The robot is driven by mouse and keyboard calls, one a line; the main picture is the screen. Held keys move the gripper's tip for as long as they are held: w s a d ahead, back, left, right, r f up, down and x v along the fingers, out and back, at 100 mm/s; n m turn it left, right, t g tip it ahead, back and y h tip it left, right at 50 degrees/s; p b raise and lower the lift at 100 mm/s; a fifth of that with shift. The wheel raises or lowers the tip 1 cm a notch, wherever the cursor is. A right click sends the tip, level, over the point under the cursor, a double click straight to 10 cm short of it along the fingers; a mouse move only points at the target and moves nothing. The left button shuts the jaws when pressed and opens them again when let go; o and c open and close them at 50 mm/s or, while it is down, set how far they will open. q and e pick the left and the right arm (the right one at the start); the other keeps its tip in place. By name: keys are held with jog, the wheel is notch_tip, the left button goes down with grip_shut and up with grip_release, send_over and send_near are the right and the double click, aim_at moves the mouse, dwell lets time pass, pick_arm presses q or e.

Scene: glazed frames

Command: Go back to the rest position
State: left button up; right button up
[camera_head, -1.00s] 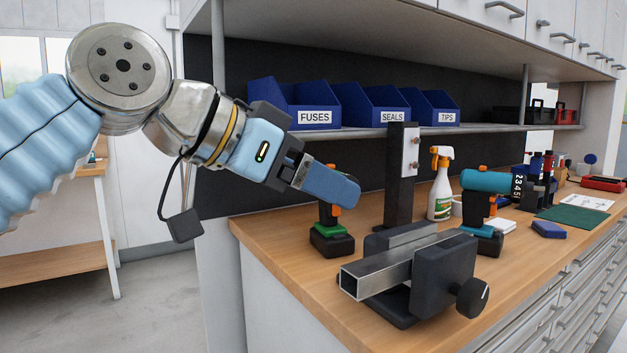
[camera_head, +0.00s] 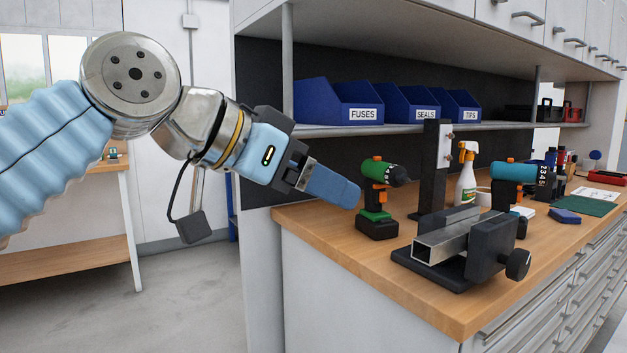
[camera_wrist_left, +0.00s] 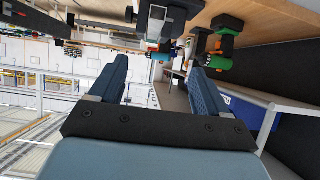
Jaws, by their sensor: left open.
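My left gripper (camera_head: 334,187) is in the air in front of the workbench's left end, to the left of the green drill (camera_head: 378,172). In the left wrist view its two blue fingers (camera_wrist_left: 158,80) stand apart with nothing between them. In the head view the fingers overlap and look like one. My left arm (camera_head: 50,150) comes in from the left, bent at the elbow. My right gripper is in neither view.
On the wooden bench (camera_head: 345,242) stand a vise holding a square metal tube (camera_head: 440,244), a teal drill (camera_head: 513,172) and a spray bottle (camera_head: 466,180). Blue bins (camera_head: 337,103) line the shelf above. The floor left of the bench (camera_head: 200,290) is clear.

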pick_arm(q)
jog(key=w+d+f+n+y, duration=0.1)
jog(key=w+f, duration=0.4)
jog(key=f, duration=0.4)
jog(key=w+d+f+n+g+y, duration=0.1)
jog(key=w+f+n, duration=0.1)
jog(key=w+f, duration=0.45)
jog(key=w+d+f+n+y, duration=0.1)
jog(key=w+f, duration=0.3)
jog(key=f, duration=0.6)
notch_tip(320, 180, down, 22)
jog(key=a+n+g+y, duration=0.1)
jog(key=a+n+g, duration=0.1)
jog(key=a+n, duration=0.1)
jog(key=s+a+f+n+g+y, duration=0.15)
jog(key=s+f, duration=0.25)
jog(key=f, duration=0.6)
jog(key=s+a+f+n+h, duration=0.1)
jog(key=s+a+f, duration=0.25)
jog(key=f, duration=0.55)
jog(key=s+a+f+n+g, duration=0.1)
jog(key=s+f, duration=0.4)
jog(key=s, duration=0.4)
jog(key=s+a+f+n+g+y, duration=0.1)
jog(key=s+a+f, duration=0.1)
jog(key=s+f, duration=0.4)
jog(key=s, duration=0.2)
jog(key=shift+s+n, duration=0.35)
